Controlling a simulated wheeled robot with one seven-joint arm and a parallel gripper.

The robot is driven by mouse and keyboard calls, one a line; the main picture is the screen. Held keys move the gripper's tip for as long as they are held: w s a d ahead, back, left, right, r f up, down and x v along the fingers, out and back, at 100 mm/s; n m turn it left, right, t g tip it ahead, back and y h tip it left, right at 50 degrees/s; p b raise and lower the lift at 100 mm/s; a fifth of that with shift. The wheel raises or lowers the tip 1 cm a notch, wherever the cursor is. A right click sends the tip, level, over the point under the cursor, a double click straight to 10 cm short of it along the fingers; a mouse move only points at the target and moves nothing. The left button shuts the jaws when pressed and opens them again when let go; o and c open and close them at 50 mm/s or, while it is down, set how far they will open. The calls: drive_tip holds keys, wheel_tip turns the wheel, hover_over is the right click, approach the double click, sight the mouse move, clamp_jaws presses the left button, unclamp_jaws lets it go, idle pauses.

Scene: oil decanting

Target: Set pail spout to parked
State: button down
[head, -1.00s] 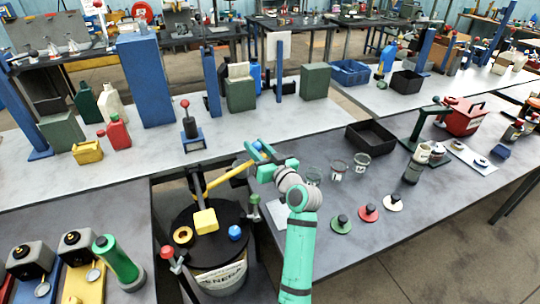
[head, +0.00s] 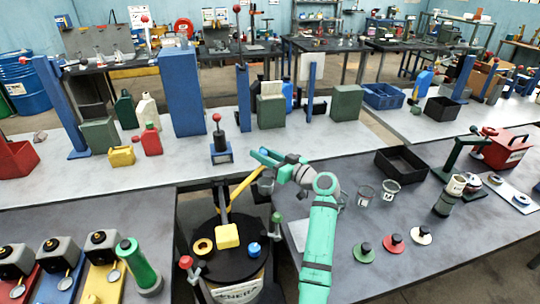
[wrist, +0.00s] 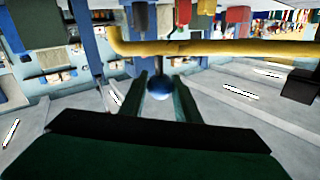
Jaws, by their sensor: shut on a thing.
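The pail (head: 240,289) stands in the gap between the tables, with a wide black lid. Its yellow spout (head: 246,183) rises from a post above the lid and slants up and away to the right. My gripper (head: 262,160) is at the spout's raised far end. In the wrist view the yellow spout (wrist: 210,47) crosses the upper part, with a bent tip at left. There my gripper (wrist: 159,92) has its fingers on either side of a blue ball knob (wrist: 158,88), shut on it. How the knob joins the spout is hidden.
Glass jars (head: 364,194) and a black tray (head: 404,164) are on the right table.

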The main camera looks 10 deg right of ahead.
drive_tip(key=shift+w+a, duration=0.1)
drive_tip(key=shift+a, duration=0.15)
drive_tip(key=c, duration=1.4)
unclamp_jaws()
drive_tip(key=shift+w+a, duration=0.1)
drive_tip(key=shift+o, duration=0.2)
drive_tip(key=shift+s+d, duration=0.5)
drive_tip(key=v, duration=0.9)
drive_tip(key=shift+s, duration=0.3)
drive_tip(key=shift+d, duration=0.1)
